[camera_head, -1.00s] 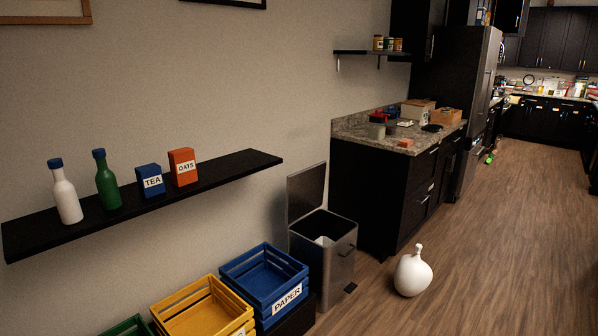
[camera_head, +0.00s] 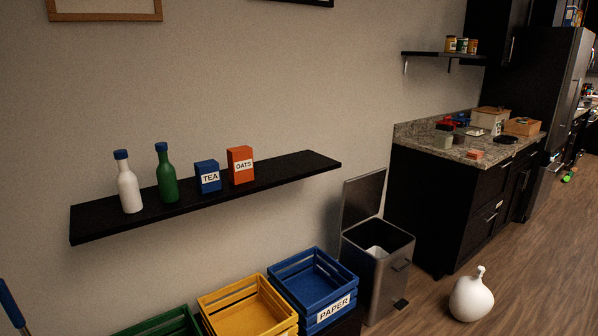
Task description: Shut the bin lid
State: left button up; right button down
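The bin (camera_head: 384,277) is a grey metal pedal bin on the floor, between the blue crate and the dark counter. Its lid (camera_head: 363,198) stands open, raised upright at the wall side. Something white, perhaps a liner, shows inside the bin. A dark pedal (camera_head: 400,304) sticks out at its foot. Neither of my grippers is in view.
A blue PAPER crate (camera_head: 333,313), a yellow crate (camera_head: 283,322) and a green crate stand left of the bin. A wall shelf (camera_head: 100,221) holds bottles and boxes. A white vase-like object (camera_head: 471,296) stands on the floor right of the bin.

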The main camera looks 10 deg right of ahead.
aim_at(363, 194)
jog(key=i+l+u, duration=0.35)
jog(key=l, duration=0.25)
jog(key=i+l+u, duration=0.15)
jog(key=l, duration=0.2)
jog(key=i+l+u, duration=0.2)
jog(key=l, duration=0.15)
jog(key=i+l+u, duration=0.15)
jog(key=l, duration=0.25)
jog(key=i+l+u, duration=0.2)
jog(key=l, duration=0.2)
jog(key=k+j, duration=0.05)
jog(key=k, duration=0.05)
